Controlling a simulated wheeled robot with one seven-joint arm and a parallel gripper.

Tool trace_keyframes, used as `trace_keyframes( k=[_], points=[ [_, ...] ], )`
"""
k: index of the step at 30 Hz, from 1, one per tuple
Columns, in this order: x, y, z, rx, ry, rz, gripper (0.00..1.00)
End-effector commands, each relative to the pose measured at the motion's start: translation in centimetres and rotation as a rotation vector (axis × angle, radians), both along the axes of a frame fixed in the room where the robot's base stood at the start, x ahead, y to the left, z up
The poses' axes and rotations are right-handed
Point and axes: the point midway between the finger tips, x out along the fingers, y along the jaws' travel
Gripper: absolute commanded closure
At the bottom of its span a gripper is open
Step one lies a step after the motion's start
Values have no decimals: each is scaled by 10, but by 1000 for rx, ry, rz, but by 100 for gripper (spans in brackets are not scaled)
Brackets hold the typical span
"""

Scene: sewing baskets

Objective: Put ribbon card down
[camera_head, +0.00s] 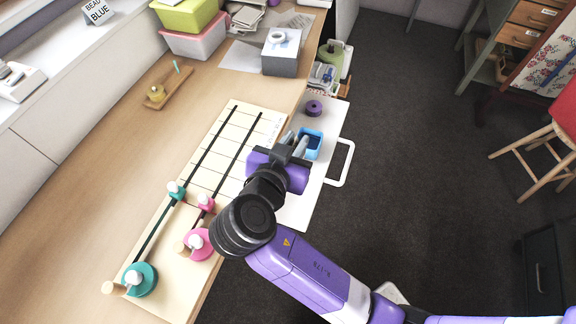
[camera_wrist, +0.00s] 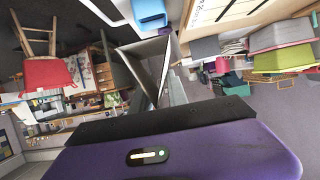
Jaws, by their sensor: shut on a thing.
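My gripper (camera_head: 297,142) is over the right edge of the wooden table (camera_head: 118,108), beside a small blue open box (camera_head: 318,138). Its grey fingers point toward the box; from this angle I cannot tell whether they are above it or beside it. The fingers also show in the wrist view (camera_wrist: 163,72), shut on a thin thing. I take the held thing to be the ribbon card, but it is mostly hidden between the fingers and its print cannot be seen. The blue box shows at the top of the wrist view (camera_wrist: 149,12).
A pale board (camera_head: 232,150) with dark rails, teal and pink knobs lies left of my gripper. A white panel with a handle (camera_head: 343,165) is at the right edge. A purple roll (camera_head: 314,108) and a grey box (camera_head: 281,58) stand behind.

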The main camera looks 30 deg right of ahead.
Motion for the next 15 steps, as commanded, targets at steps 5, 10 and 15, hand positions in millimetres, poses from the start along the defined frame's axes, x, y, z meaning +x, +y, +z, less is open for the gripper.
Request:
trace_keyframes(
  k=[5, 10, 15],
  points=[
    [-1, 0, -47, -2, 5, 0, 100],
    [0, -1, -84, -3, 4, 0, 100],
    [0, 0, -102, 0, -1, 0, 100]
  ],
)
